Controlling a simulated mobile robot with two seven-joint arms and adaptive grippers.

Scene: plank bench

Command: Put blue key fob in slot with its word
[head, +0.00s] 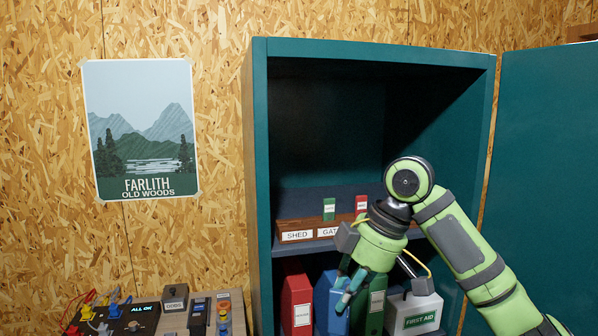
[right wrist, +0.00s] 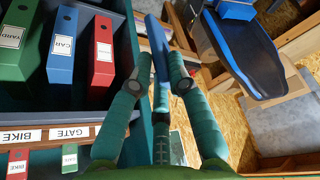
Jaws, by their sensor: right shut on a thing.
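My right gripper (head: 347,290) is in front of the lower shelf in the head view, below the slotted wooden rack (head: 310,222). In the right wrist view its fingers (right wrist: 160,85) are shut on the blue key fob (right wrist: 158,45); no word on it is readable. The rack's front labels read SHED (head: 297,236) and GATE (head: 328,232), with BIKE (right wrist: 17,136) in the right wrist view. A green fob (head: 329,209) stands behind GATE and a red fob (head: 361,204) behind BIKE. My arm hides the rack's right part. The left gripper is not in view.
The rack is inside a teal cabinet (head: 258,150) with its door (head: 545,150) open at right. Binders, including a red one (head: 297,300), and a FIRST AID box (head: 415,312) fill the shelf below. A cluttered bench with a control panel (head: 125,318) is at lower left.

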